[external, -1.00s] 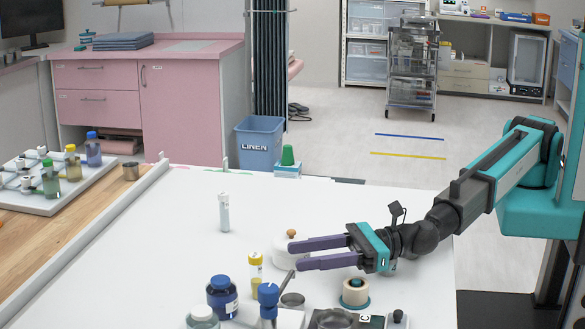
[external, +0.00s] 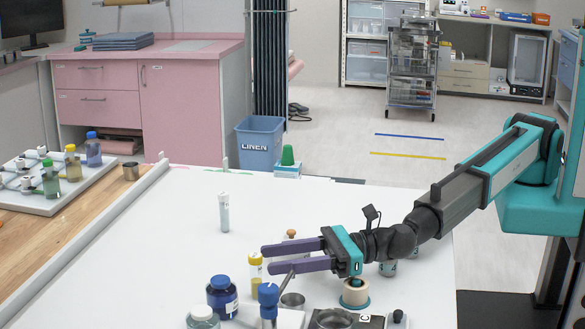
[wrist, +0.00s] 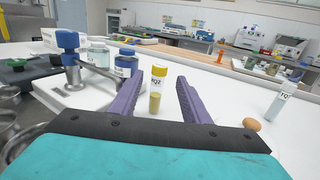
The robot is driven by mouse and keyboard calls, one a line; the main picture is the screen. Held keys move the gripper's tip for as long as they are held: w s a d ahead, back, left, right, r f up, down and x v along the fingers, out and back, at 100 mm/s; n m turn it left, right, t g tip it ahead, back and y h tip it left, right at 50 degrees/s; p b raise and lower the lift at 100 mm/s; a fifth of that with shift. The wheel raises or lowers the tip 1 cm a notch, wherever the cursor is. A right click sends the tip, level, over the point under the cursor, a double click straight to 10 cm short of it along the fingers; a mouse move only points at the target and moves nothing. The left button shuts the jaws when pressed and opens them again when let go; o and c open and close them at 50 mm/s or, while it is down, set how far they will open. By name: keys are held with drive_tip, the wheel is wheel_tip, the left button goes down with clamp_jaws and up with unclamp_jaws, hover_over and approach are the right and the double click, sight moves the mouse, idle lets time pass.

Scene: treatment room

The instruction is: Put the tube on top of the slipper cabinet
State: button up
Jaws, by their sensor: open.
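A yellow-capped tube with a white label (external: 255,275) stands upright on the white table, just left of my fingertips. In the wrist view the yellow-capped tube (wrist: 156,88) shows in the gap between my fingers. My gripper (external: 268,258) is open and empty, its purple fingers pointing left, low over the table; it also shows in the wrist view (wrist: 158,84). Another tube, with a white cap (external: 223,212), stands apart farther back. A pink cabinet (external: 180,100) with drawers stands at the back left; I cannot tell whether it is the slipper cabinet.
A blue-lidded jar (external: 222,298), a blue-topped tool (external: 268,300) and metal cups crowd the front. Folded blue cloths (external: 123,40) lie on the pink cabinet. The table's left middle is mostly clear.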

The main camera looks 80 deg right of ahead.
sight(255, 262)
drive_tip(key=shift+p+x, duration=0.55)
drive_tip(key=shift+x, duration=2.1)
drive_tip(key=shift+s, duration=0.1)
drive_tip(key=shift+a, duration=0.1)
clamp_jaws()
